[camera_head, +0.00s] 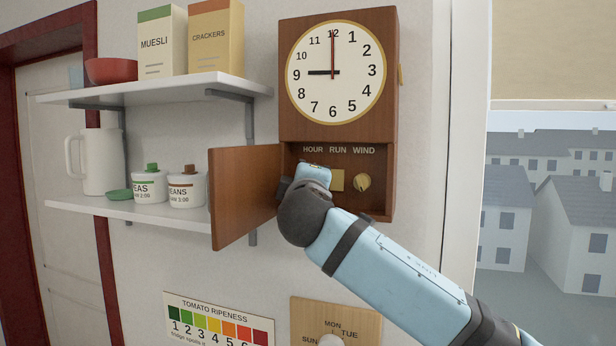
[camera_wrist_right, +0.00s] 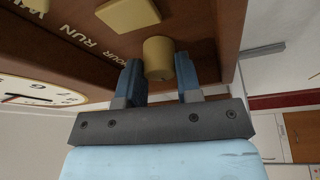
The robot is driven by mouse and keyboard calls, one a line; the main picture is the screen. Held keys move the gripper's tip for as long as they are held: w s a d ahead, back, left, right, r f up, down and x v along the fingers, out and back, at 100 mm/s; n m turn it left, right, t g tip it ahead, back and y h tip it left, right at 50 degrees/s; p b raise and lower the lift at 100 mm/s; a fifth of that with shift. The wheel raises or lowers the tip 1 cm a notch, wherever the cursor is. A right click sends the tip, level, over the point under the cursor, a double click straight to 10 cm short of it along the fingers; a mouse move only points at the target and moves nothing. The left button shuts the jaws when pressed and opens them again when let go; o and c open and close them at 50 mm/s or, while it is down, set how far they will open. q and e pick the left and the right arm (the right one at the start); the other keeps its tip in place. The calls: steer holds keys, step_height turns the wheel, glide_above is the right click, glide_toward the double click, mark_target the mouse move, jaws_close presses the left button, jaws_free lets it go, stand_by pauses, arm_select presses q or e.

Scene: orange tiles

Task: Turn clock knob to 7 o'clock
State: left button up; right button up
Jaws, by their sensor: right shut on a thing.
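The wooden wall clock (camera_head: 338,78) has a white dial; its black hand points to 9 and its red hand to 12. Below the dial, an open compartment is labelled HOUR, RUN and WIND. My right gripper (camera_wrist_right: 160,76) is at the HOUR position, with its fingers on either side of a round brass knob (camera_wrist_right: 158,57), shut on it. In the head view my own wrist hides this knob. The square RUN plate (camera_head: 337,180) and the WIND knob (camera_head: 362,182) show to its right. My left gripper is out of view.
The compartment's wooden door (camera_head: 243,196) hangs open on the left, close to my right wrist. Shelves (camera_head: 160,90) with boxes, a bowl, a jug and jars stand further left. A day dial (camera_head: 334,322) and a ripeness chart (camera_head: 217,322) are below. A window is at right.

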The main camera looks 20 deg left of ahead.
steer(key=shift+a+r+n+g+h+p, duration=0.1)
steer(key=shift+n+g+h+p, duration=0.35)
steer(key=shift+n, duration=1.4)
steer(key=shift+d+r+n+g+h+p, duration=0.15)
steer(key=shift+n+g+p, duration=0.45)
steer(key=shift+n, duration=1.3)
steer(key=shift+a+f+n+g+h+p, duration=0.25)
steer(key=shift+n+g, duration=0.5)
steer(key=shift+n, duration=1.1)
steer(key=shift+d+r, duration=0.1)
steer(key=shift+r, duration=0.05)
steer(key=o, duration=0.9)
steer(key=shift+s, duration=0.1)
